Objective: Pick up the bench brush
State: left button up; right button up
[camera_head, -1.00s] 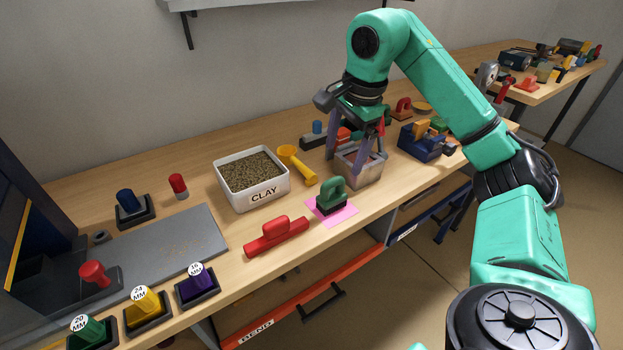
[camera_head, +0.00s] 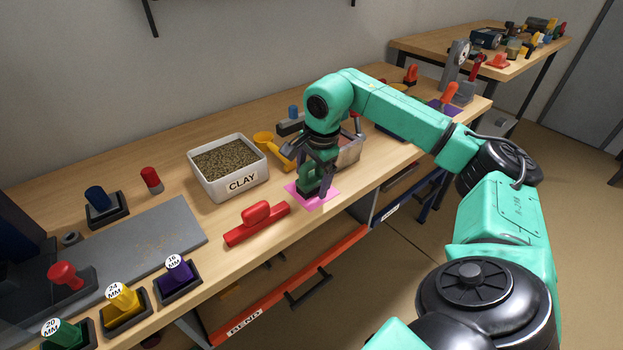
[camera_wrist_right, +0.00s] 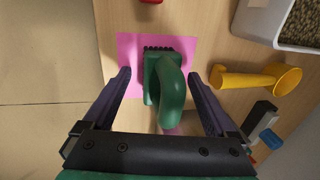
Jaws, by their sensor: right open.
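The bench brush (camera_head: 310,188) has a green body with an arched handle and stands on a pink square (camera_head: 327,194) near the bench's front edge. In the right wrist view the brush (camera_wrist_right: 171,88) shows its loop handle and a row of black bristles at one edge. My right gripper (camera_head: 316,182) is pointed down over it and hides part of it in the head view. In the right wrist view its two fingers (camera_wrist_right: 171,74) are spread, one on each side of the green handle, with gaps on both sides. My left gripper is not in view.
A white CLAY bin (camera_head: 228,168) and a yellow scoop (camera_head: 279,153) stand behind the brush. A red-handled tool (camera_head: 257,221) lies to its left, and a grey metal container (camera_head: 349,152) is close behind at right. Bare bench lies between the red tool and the pink square.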

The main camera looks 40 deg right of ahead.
jog(key=shift+r, duration=0.1)
grip_shut()
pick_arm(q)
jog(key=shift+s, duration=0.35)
pick_arm(e)
jog(key=shift+r, duration=0.1)
notch_tip(320, 180, up, 14)
jog(key=p, duration=0.3)
jog(key=shift+a, duration=0.1)
pick_arm(q)
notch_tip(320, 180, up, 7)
jog(key=p, duration=0.3)
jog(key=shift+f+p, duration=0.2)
jog(key=shift+p, duration=0.15)
pick_arm(e)
notch_tip(320, 180, up, 6)
jog(key=shift+f, duration=0.1)
